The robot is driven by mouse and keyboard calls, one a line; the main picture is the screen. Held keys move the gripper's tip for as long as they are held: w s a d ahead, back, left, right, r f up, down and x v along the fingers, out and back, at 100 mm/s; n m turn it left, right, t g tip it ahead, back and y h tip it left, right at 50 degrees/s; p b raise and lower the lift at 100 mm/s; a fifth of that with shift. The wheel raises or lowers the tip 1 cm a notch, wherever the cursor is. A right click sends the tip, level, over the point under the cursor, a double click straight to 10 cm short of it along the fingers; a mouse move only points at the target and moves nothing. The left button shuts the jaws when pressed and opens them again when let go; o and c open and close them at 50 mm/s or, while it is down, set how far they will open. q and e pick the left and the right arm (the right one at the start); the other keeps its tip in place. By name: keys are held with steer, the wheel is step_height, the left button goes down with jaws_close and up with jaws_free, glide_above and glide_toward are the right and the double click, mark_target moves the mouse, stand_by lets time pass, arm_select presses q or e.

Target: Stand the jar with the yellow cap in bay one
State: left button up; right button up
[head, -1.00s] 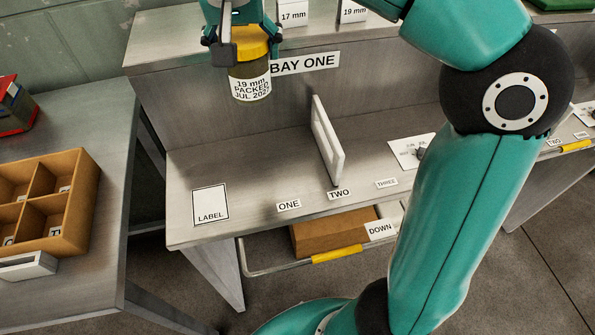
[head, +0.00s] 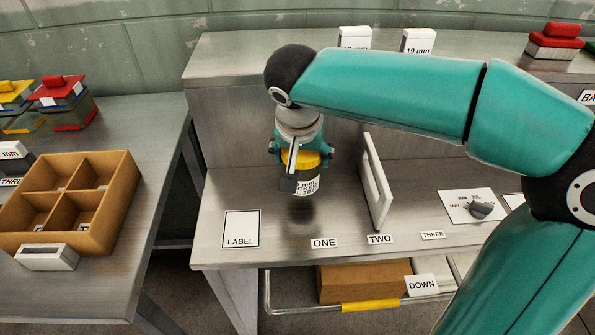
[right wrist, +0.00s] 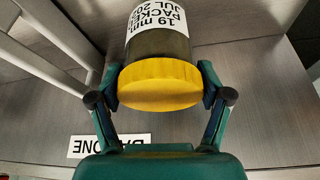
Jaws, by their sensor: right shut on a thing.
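The jar has a yellow cap (head: 317,160) and a white label (head: 307,186) printed with 19 mm. My right gripper (head: 298,158) is shut on it from above, its fingers on either side of the cap. The jar hangs roughly upright over the bench shelf, behind the ONE tag (head: 324,243) and left of the upright divider (head: 377,185). A dark shadow lies below it, and a small gap seems to show. In the right wrist view, the cap (right wrist: 158,84) sits between both fingers. My left gripper is out of view.
The divider stands close to the right of the jar. A LABEL card (head: 241,228) lies to the left. TWO (head: 380,239) and THREE (head: 433,235) tags follow along the front edge. A brown compartment box (head: 112,215) sits on the left table. The bench back wall rises behind.

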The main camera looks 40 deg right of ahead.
steer(key=shift+f, duration=1.65)
steer(key=shift+f+b, duration=0.1)
steer(key=shift+b, duration=0.25)
steer(key=o, duration=1.4)
steer(key=shift+r, duration=0.4)
steer(key=p+v, duration=0.2)
steer(key=v, duration=0.9)
steer(key=shift+s, duration=0.2)
